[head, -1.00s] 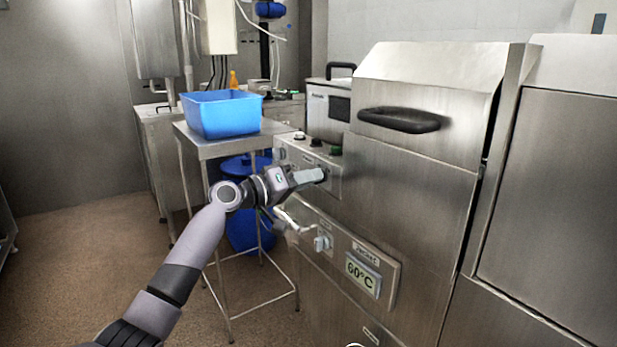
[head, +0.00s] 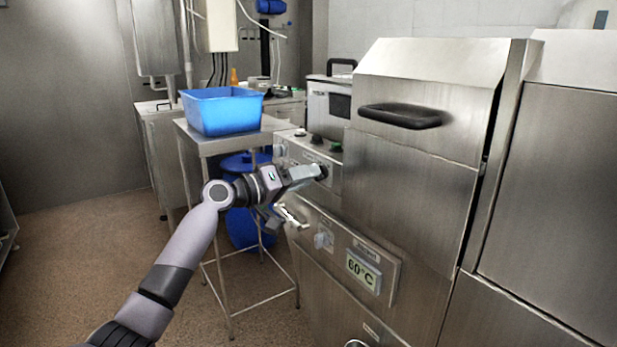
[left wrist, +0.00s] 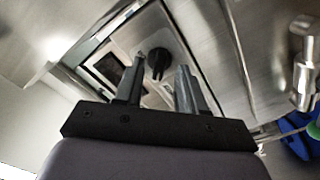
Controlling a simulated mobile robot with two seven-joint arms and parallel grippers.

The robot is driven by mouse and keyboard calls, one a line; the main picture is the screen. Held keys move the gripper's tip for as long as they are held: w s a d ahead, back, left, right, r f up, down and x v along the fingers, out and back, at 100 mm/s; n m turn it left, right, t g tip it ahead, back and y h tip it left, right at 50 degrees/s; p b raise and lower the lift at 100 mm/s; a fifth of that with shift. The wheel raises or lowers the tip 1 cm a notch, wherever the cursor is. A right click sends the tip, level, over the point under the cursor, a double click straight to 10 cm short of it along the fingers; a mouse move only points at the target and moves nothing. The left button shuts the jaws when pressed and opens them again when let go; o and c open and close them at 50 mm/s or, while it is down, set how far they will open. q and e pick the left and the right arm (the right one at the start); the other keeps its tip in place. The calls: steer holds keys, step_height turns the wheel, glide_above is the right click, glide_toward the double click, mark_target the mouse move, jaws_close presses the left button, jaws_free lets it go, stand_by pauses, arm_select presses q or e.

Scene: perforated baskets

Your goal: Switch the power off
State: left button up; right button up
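A steel dishwashing machine (head: 415,185) stands at the right, with a control panel (head: 300,152) on its left side. My right gripper is not in view.
A black handle (head: 400,116) is on the machine's door. A blue basket (head: 222,111) stands on a steel table (head: 205,142) at the left. Floor at the left is clear.

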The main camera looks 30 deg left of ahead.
arm_select(q)
steer(key=shift+b+v, duration=0.4)
steer(key=shift+v, duration=2.45)
